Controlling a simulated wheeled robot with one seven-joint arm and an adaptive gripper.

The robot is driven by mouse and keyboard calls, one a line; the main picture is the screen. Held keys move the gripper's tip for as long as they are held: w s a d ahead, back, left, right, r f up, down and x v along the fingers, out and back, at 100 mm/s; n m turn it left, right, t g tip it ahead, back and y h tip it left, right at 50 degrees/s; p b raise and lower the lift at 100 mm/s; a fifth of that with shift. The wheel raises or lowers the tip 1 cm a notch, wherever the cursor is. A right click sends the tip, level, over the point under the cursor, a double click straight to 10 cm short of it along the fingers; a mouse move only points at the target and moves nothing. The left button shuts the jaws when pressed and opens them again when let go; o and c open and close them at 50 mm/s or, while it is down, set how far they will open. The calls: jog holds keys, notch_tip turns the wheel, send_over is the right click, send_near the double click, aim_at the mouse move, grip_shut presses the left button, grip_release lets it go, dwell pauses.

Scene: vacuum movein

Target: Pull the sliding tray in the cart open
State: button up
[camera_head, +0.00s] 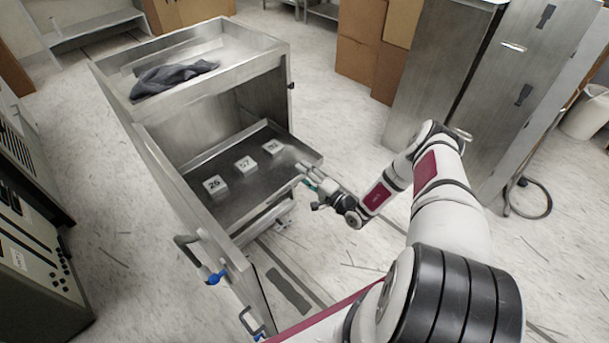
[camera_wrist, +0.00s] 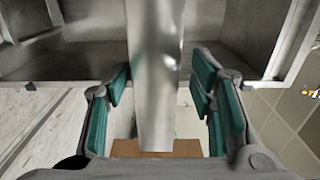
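The metal cart (camera_head: 205,125) stands left of centre in the head view. Its sliding tray (camera_head: 262,182) lies low in the cart, with its front part showing past the cart's frame, and bears three white numbered blocks (camera_head: 246,164). My gripper (camera_head: 306,180) is at the tray's right front edge. In the wrist view, my gripper (camera_wrist: 160,95) has its teal-padded fingers on both sides of a metal strip (camera_wrist: 157,60), which looks like the tray's rim. The fingers are apart, with a small gap showing on the right side. Whether the left pad touches the strip is unclear.
A long metal panel (camera_head: 190,205) with handles and a blue knob (camera_head: 216,277) reaches forward at the cart's left. A grey cloth (camera_head: 172,78) lies in the cart's top. Tall metal cabinets (camera_head: 440,70) and cardboard boxes (camera_head: 357,60) stand behind.

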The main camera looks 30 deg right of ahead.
jog(key=v, duration=1.2)
dwell(0.3)
